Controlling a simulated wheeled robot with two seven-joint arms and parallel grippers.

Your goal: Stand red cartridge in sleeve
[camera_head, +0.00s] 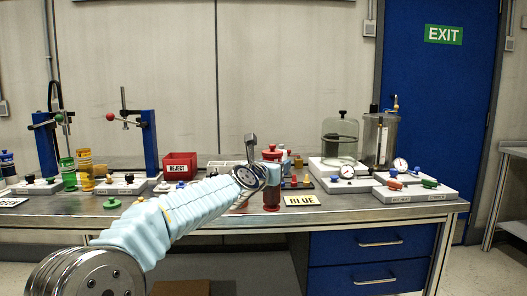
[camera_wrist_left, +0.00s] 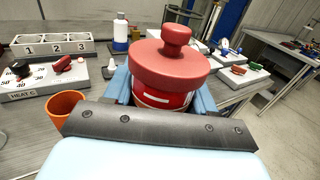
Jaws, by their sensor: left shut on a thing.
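The red cartridge (camera_head: 272,194) has a wide flanged cap with a round knob and stands upright, with its lower body showing below my left gripper (camera_head: 272,174) in the head view. In the left wrist view the cartridge (camera_wrist_left: 168,68) fills the middle. The blue fingers of my left gripper (camera_wrist_left: 163,98) are shut on it, one on each side under the cap. The base of the cartridge is hidden in the wrist view, and I cannot tell whether it touches the table. No sleeve is clearly identifiable. My right gripper is not in view.
An orange open cup (camera_wrist_left: 65,108) stands left of the cartridge. A white rack numbered 1, 2, 3 (camera_wrist_left: 52,46) and a white bottle (camera_wrist_left: 121,35) are behind.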

